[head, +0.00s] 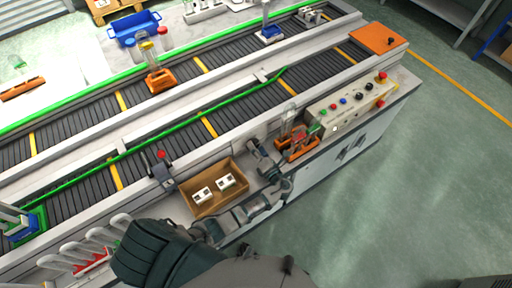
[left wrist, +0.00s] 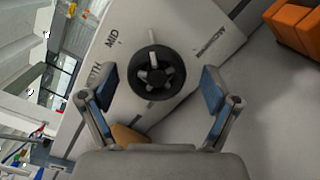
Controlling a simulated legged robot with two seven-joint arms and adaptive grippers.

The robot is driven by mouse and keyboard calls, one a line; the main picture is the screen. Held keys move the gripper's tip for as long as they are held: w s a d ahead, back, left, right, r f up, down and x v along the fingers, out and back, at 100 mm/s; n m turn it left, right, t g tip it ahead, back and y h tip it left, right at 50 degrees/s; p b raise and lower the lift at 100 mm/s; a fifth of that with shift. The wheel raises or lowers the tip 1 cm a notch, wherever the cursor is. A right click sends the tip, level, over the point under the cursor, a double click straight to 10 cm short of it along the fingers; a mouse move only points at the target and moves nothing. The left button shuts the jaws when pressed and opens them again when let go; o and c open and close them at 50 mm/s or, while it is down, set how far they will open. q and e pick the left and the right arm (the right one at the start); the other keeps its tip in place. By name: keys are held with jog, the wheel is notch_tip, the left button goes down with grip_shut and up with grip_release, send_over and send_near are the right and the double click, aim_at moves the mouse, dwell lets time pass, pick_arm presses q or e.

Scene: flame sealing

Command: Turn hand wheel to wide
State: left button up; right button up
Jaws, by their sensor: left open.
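A black hand wheel (left wrist: 157,73) with a dark rim and light spokes sits on a pale panel (left wrist: 198,22) in the left wrist view. The panel has a "MID" mark at its upper left and further lettering at the left and right, too skewed to read surely. My left gripper (left wrist: 160,90) is open, with its two blue-padded fingers on either side of the wheel, apart from the rim in the picture. In the head view my left gripper (head: 262,156) is over the bench's front edge and the wheel cannot be made out. My right gripper is not in view.
A cardboard box (head: 205,208) with small white parts stands left of my left gripper. An orange holder (head: 301,148) and a control box (head: 348,105) with buttons are to its right. The conveyor (head: 235,118) runs behind. Open floor (head: 410,190) lies at the right.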

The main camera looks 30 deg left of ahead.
pick_arm(q)
jog(key=shift+a, duration=0.2)
jog(key=shift+c, duration=0.7)
jog(key=shift+a+f, duration=0.15)
jog(key=shift+a, duration=0.35)
jog(key=c, duration=0.8)
jog(key=shift+s+a, duration=0.1)
jog(key=shift+c, duration=0.9)
jog(key=shift+d, duration=0.2)
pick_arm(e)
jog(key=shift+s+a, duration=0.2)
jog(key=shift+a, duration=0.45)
pick_arm(q)
jog(key=shift+d+f, duration=0.1)
jog(key=shift+d, duration=0.05)
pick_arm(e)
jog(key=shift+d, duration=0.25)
